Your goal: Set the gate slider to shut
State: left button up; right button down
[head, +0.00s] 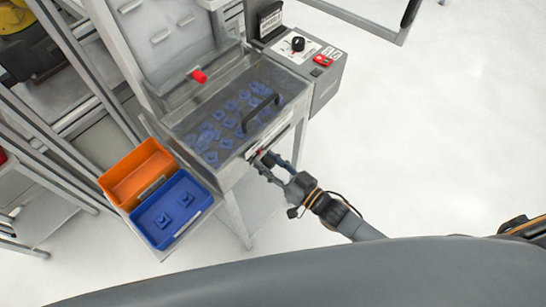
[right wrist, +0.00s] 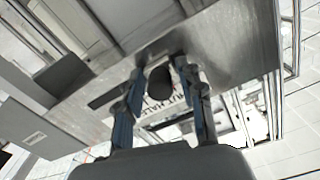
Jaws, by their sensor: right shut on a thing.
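The gate slider shows in the right wrist view as a dark rounded knob (right wrist: 160,83) on the metal front of the machine, with part of a slot to its left. Printed lettering by the slot is partly hidden by the fingers. My right gripper (head: 264,161) is at the machine's front face, below the clear-covered bin. In the right wrist view its two fingers (right wrist: 163,92) stand on either side of the knob and are shut on it. In the head view the knob is mostly hidden by the fingers. My left gripper is not in view.
The bin (head: 222,116) holds several blue parts under a clear lid with a black handle (head: 262,113). A control box (head: 318,70) stands at its right. An orange tray (head: 118,187) and a blue tray (head: 155,225) sit to the left. Floor at right is clear.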

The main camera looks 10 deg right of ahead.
jog(key=shift+s+a, duration=0.15)
jog(key=shift+a, duration=0.05)
jog(key=c, duration=1.1)
grip_release()
jog(key=shift+c, duration=0.2)
jog(key=v, duration=1.2)
